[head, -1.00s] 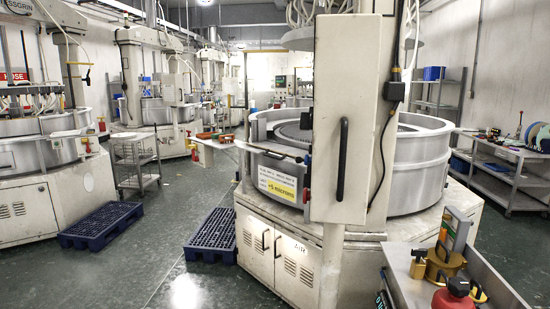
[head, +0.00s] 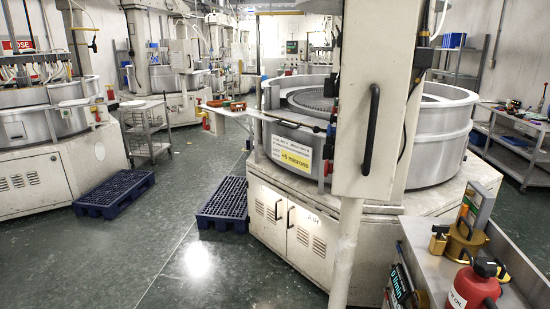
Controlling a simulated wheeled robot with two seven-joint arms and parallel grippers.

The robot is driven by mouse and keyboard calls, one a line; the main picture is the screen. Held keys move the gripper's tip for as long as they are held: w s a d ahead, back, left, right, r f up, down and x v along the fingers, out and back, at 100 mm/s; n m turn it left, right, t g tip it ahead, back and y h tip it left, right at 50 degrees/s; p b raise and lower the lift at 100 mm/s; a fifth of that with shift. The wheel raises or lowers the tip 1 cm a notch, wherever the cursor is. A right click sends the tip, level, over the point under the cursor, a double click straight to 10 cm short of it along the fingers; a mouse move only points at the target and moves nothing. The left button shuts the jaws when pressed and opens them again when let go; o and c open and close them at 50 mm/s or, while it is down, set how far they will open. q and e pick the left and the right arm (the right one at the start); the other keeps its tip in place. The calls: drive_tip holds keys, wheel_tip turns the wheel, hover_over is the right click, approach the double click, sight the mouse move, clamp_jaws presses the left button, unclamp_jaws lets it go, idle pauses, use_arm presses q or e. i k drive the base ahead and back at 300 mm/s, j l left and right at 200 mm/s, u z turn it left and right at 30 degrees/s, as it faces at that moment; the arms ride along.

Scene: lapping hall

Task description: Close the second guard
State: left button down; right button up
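The nearest lapping machine stands at centre right. A silver curved guard (head: 440,140) rings its round grey plate (head: 315,99). A pale column with a black handle (head: 371,129) hides part of this guard. At the front left of the ring a panel carries a yellow and white label (head: 291,153). Another machine at the left has a silver guard (head: 45,122) around its table, cut by the picture edge. A third machine further back also has a silver guard (head: 170,82). I cannot tell which guard is the second, or how far each stands open. Neither gripper is in view.
Blue pallets lie on the floor at the left (head: 113,193) and beside the near machine (head: 222,204). A wire trolley (head: 148,135) stands behind them. A steel bench (head: 425,245) with a red can (head: 473,287) is at the lower right.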

sight(301, 119)
drive_tip(key=i+j+u, duration=0.15)
drive_tip(key=i+j, duration=0.15)
drive_tip(key=i, duration=0.45)
drive_tip(key=i+j+u, duration=0.15)
drive_tip(key=i, duration=0.6)
drive_tip(key=i+j+u, duration=0.15)
drive_tip(key=i, duration=0.6)
drive_tip(key=i+l+z, duration=0.1)
drive_tip(key=i+z, duration=0.2)
drive_tip(key=i, duration=0.15)
drive_tip(key=i+z, duration=0.25)
drive_tip(key=i, duration=0.2)
drive_tip(key=i+j+z, duration=0.15)
drive_tip(key=i+z, duration=0.15)
drive_tip(key=i, duration=0.15)
drive_tip(key=i+j+z, duration=0.25)
drive_tip(key=i, duration=0.15)
drive_tip(key=i+j+z, duration=0.3)
drive_tip(key=i, duration=0.15)
